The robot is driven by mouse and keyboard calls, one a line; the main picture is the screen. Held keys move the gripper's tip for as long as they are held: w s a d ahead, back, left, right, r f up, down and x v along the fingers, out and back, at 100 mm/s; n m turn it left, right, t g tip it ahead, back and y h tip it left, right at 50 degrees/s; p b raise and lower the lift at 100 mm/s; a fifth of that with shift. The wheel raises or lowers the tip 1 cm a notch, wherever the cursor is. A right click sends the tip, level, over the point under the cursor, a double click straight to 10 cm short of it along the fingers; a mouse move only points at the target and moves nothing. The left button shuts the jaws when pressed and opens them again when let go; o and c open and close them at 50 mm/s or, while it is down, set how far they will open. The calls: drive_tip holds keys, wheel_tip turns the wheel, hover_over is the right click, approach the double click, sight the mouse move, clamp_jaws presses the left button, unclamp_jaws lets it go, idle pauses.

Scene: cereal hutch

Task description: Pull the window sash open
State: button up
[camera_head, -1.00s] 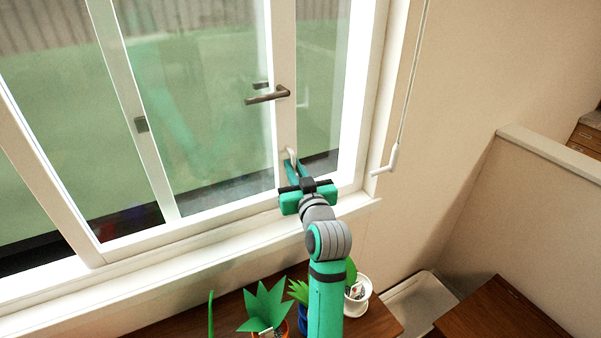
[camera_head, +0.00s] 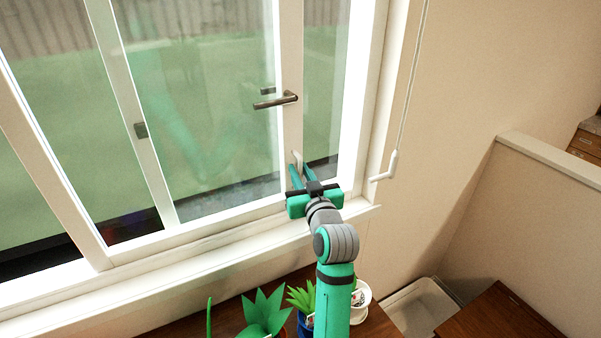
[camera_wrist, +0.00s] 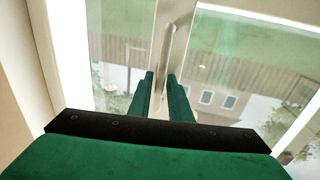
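The window sash is a glazed panel with a white upright stile (camera_head: 291,60) on its right side. A dark lever handle (camera_head: 276,100) sits on that stile. Lower down is a pale upright pull handle (camera_head: 297,165), which also shows in the wrist view (camera_wrist: 168,45). My gripper (camera_head: 302,172) has its two green fingers on either side of this pull handle, low on the stile. In the wrist view the fingers (camera_wrist: 160,82) lie close along both sides of the bar. The gripper body hides the lower end of the stile.
A white sill (camera_head: 200,262) runs below the window. Potted plants (camera_head: 265,312) stand on a brown surface under my arm. A cord with a white grip (camera_head: 386,168) hangs to the right. A low wall (camera_head: 560,160) stands further right.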

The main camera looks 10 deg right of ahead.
drive_tip(key=s+d, duration=0.1)
drive_tip(key=s, duration=0.9)
drive_tip(key=shift+s, duration=0.4)
drive_tip(key=shift+w, duration=0.15)
